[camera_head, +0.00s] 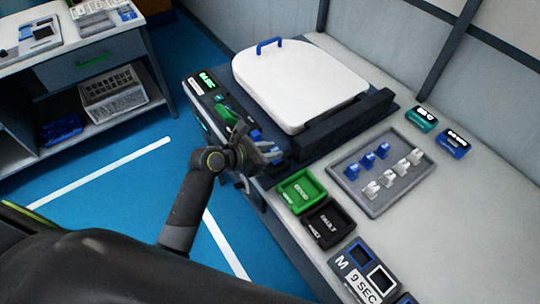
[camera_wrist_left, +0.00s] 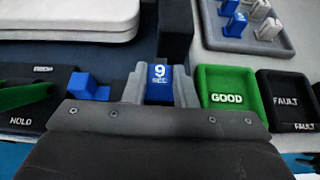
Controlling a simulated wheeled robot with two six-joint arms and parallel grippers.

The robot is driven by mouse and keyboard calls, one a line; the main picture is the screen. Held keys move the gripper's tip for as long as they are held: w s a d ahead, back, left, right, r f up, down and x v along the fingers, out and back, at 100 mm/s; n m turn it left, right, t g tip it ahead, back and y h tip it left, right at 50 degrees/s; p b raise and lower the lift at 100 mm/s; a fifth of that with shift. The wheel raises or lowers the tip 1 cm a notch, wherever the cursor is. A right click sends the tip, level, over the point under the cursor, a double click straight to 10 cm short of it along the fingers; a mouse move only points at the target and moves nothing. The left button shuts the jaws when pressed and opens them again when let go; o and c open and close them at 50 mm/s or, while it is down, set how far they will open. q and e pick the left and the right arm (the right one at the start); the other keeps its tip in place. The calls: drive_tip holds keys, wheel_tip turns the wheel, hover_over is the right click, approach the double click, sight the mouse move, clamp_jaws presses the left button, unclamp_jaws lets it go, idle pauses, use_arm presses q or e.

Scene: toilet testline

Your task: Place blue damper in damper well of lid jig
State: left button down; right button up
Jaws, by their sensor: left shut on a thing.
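My left gripper (camera_head: 268,152) is at the front edge of the lid jig (camera_head: 348,122), near its left corner. In the left wrist view the gripper (camera_wrist_left: 160,78) is shut on a blue damper (camera_wrist_left: 160,88) marked "9 SEC". A white toilet lid (camera_head: 300,82) lies on the jig. Another blue block (camera_wrist_left: 84,84) sits left of the gripper in the wrist view, beside the jig's dark panel with a green lever (camera_head: 226,114). The damper well is not clear, partly hidden by the gripper. My right gripper is not in view.
A grey tray (camera_head: 352,192) holds several blue and white dampers. A green "GOOD" bin (camera_head: 283,200) and a black "FAULT" bin (camera_head: 312,236) stand close to the gripper. A "9 SEC" sign (camera_head: 366,284) is nearer.

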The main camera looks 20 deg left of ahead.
use_arm(q)
drive_tip(key=shift+f, duration=1.2)
drive_tip(key=shift+f, duration=0.1)
drive_tip(key=c, duration=1.2)
unclamp_jaws()
drive_tip(key=shift+s+a+r, duration=0.1)
drive_tip(key=shift+r, duration=0.1)
drive_tip(key=v, duration=1.1)
drive_tip(key=shift+s+a+r, duration=0.15)
drive_tip(key=shift+s, duration=0.15)
